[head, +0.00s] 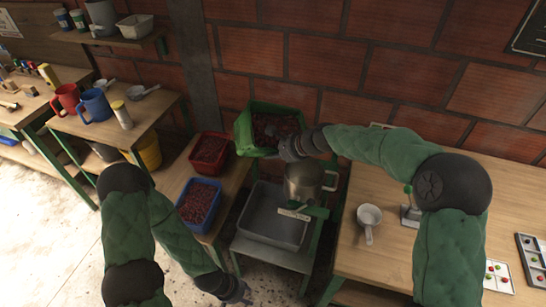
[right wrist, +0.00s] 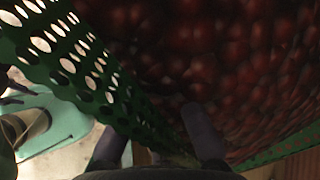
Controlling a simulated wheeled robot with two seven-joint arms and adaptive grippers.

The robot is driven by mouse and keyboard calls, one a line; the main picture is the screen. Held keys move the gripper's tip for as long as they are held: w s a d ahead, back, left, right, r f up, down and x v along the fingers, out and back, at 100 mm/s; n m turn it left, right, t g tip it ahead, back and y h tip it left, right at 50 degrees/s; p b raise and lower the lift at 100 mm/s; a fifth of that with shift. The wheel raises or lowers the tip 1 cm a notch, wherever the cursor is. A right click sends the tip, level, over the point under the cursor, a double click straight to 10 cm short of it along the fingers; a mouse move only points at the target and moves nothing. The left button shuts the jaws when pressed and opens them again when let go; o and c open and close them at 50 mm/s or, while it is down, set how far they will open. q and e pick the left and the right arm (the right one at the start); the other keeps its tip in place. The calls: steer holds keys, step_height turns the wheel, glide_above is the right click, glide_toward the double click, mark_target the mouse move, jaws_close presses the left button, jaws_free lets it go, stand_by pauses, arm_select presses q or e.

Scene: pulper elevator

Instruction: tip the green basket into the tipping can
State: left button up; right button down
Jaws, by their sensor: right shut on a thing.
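The green basket (head: 243,132), full of dark red cherries, is at the back, behind and left of the metal tipping can (head: 300,188). It looks slightly tilted, and the cherries are still inside. My right gripper (head: 284,150) is shut on the basket's near right edge. In the right wrist view the basket's perforated wall (right wrist: 70,60) and cherries fill the picture, with my fingers (right wrist: 160,138) at its edge. The can stands upright with its mouth open, on a stand above a grey tub. My left gripper (head: 242,293) hangs low at the front, apart from everything; its jaws are unclear.
A red crate (head: 226,141) and a blue crate (head: 180,207) of cherries stand left of the can. The grey tub (head: 255,222) is below it. The brick wall is close behind the basket.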

steer(key=shift+w+t+y+b, duration=0.15)
steer(key=shift+t+y+b, duration=0.15)
steer(key=shift+b, duration=1.25)
steer(key=shift+d+y+b, duration=0.1)
steer(key=shift+y+b, duration=0.2)
steer(key=shift+b, duration=1.35)
steer(key=shift+t+b, duration=0.3)
steer(key=shift+b, duration=1.1)
steer(key=shift+y+b, duration=0.7)
steer(key=shift+b, duration=0.4)
steer(key=shift+s+d+f+t+y, duration=0.1)
steer(key=shift+s+d+t+y, duration=0.1)
steer(key=shift+t+y, duration=0.25)
steer(key=shift+s+d+f+t+y, duration=0.15)
steer(key=shift+t+y, duration=0.1)
steer(key=shift+y, duration=0.3)
